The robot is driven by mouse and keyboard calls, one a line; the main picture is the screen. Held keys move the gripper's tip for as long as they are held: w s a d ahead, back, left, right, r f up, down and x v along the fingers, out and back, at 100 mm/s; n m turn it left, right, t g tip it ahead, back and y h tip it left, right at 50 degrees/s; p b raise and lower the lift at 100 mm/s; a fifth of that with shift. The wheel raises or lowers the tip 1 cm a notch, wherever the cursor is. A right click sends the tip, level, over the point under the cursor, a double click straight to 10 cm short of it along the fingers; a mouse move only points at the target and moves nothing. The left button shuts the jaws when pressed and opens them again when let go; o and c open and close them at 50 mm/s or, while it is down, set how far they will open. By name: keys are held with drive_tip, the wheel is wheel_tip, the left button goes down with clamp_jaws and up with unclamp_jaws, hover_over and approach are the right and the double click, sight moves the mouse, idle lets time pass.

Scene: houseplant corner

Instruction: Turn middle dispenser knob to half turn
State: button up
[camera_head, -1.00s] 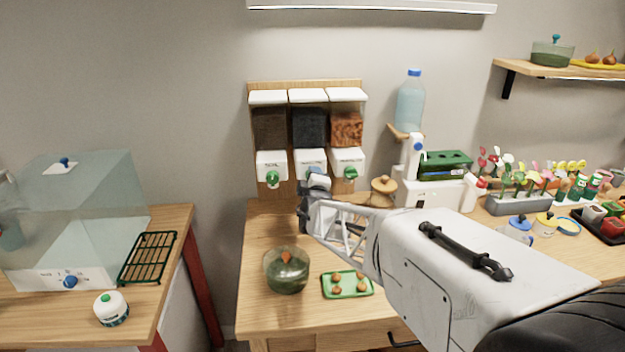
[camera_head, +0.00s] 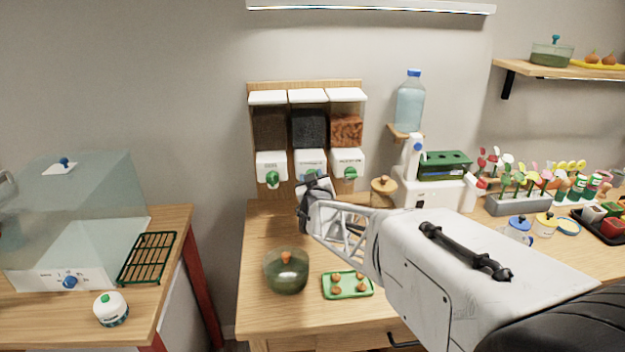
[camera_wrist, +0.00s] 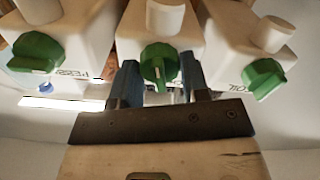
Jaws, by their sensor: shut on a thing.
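Three dispensers hang side by side on a wooden board (camera_head: 307,84), each with a white lower box and a green knob. The middle dispenser (camera_head: 309,130) holds dark grains, and its knob is hidden behind my gripper in the head view. In the wrist view the middle knob (camera_wrist: 158,66) sits between my two blue fingers, its ridge running up and down the picture. My gripper (camera_wrist: 160,84) is shut on this knob. In the head view my gripper (camera_head: 313,188) is just below the middle box.
The left knob (camera_head: 272,178) and right knob (camera_head: 351,174) flank my gripper closely. A glass bowl (camera_head: 287,271), a green tray (camera_head: 347,285) and a wooden-lidded jar (camera_head: 384,191) stand on the table below. A water bottle (camera_head: 409,104) stands on a small shelf to the right.

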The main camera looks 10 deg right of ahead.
drive_tip(key=shift+f+m, duration=0.1)
drive_tip(key=shift+m, duration=1.5)
drive_tip(key=o, duration=0.9)
drive_tip(key=shift+s, duration=0.2)
drive_tip(key=shift+s+a, duration=0.1)
drive_tip(key=shift+s, duration=3.6)
